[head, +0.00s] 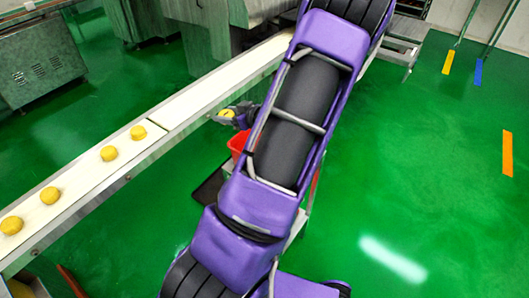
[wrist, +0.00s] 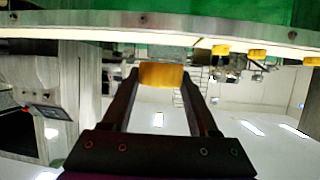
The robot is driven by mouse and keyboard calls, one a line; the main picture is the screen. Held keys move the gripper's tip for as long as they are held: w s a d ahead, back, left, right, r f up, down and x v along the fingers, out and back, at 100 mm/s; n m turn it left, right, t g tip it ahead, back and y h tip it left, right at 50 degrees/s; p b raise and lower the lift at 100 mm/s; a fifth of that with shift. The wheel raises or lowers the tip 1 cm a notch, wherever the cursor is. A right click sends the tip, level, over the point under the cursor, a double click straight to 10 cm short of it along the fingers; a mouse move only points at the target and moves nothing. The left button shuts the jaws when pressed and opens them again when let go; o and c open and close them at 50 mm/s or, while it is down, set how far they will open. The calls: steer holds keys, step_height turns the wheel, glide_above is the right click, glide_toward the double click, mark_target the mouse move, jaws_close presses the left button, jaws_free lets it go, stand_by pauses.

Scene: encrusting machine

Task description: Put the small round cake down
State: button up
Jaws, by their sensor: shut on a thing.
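My gripper (wrist: 162,82) is shut on a small round yellow cake (wrist: 162,74), which sits between the two fingertips in the wrist view. In the head view my gripper (head: 226,115) and the held cake (head: 227,113) show just right of the white conveyor belt (head: 165,118), beside its edge. They look apart from the belt. Several similar yellow cakes (head: 108,153) lie spaced along the belt to the left. Some cakes (wrist: 257,53) also show along the belt edge in the wrist view. My arm hides part of the belt's far end.
A red bin (head: 238,143) stands below my gripper, partly hidden by my arm. Metal machines (head: 40,62) stand behind the belt. The belt is bare between its nearest cake and my arm. Green floor (head: 430,170) is open at right.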

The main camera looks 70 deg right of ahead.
steer(key=s+m+h, duration=0.1)
steer(key=s, duration=0.9)
steer(key=shift+g, duration=0.3)
steer(key=shift+s+d+f+b, duration=0.15)
steer(key=shift+f+b, duration=0.25)
steer(key=shift+f, duration=1.4)
steer(key=shift+s+d+f+b, duration=0.15)
steer(key=shift+f+b, duration=0.25)
steer(key=shift+f, duration=1.4)
steer(key=shift+s+d+f+b, duration=0.15)
steer(key=shift+f+b, duration=0.25)
steer(key=shift+f, duration=1.4)
steer(key=shift+a, duration=0.1)
steer(key=shift+s+f+b, duration=0.1)
steer(key=shift+f+b, duration=0.25)
steer(key=shift+f, duration=0.3)
steer(key=o, duration=1.3)
steer(key=shift+a+f, duration=0.1)
steer(key=shift+o, duration=0.2)
steer(key=shift+s, duration=0.1)
